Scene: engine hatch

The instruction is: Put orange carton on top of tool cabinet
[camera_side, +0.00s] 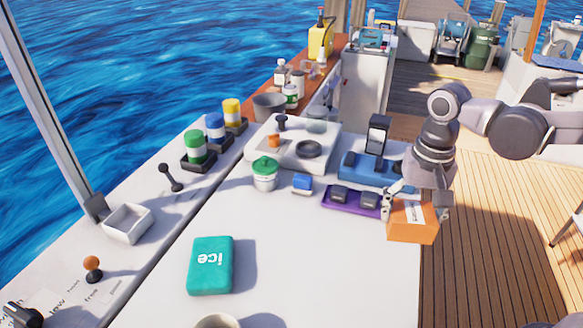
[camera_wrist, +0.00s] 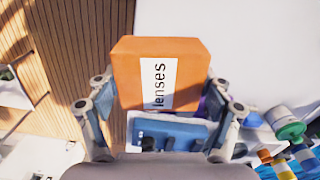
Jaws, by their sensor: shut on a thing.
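The orange carton (camera_side: 408,232) has a white label and is at the right edge of the white worktop. In the wrist view the carton (camera_wrist: 190,62) fills the upper middle, and its label reads "lenses". My gripper (camera_side: 416,206) is shut on the carton from above, one finger on each side; both fingers also show in the wrist view (camera_wrist: 160,98). I cannot tell whether the carton touches the worktop. A pale grey cabinet (camera_side: 362,85), which looks like the tool cabinet, stands at the back with blue items on top.
A purple tray (camera_side: 340,204) with dark items and a blue case (camera_side: 365,168) lie close left of and behind the carton. A teal ice pack (camera_side: 211,266) lies at the front. The middle of the worktop (camera_side: 320,260) is clear. Wooden deck (camera_side: 490,240) lies right.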

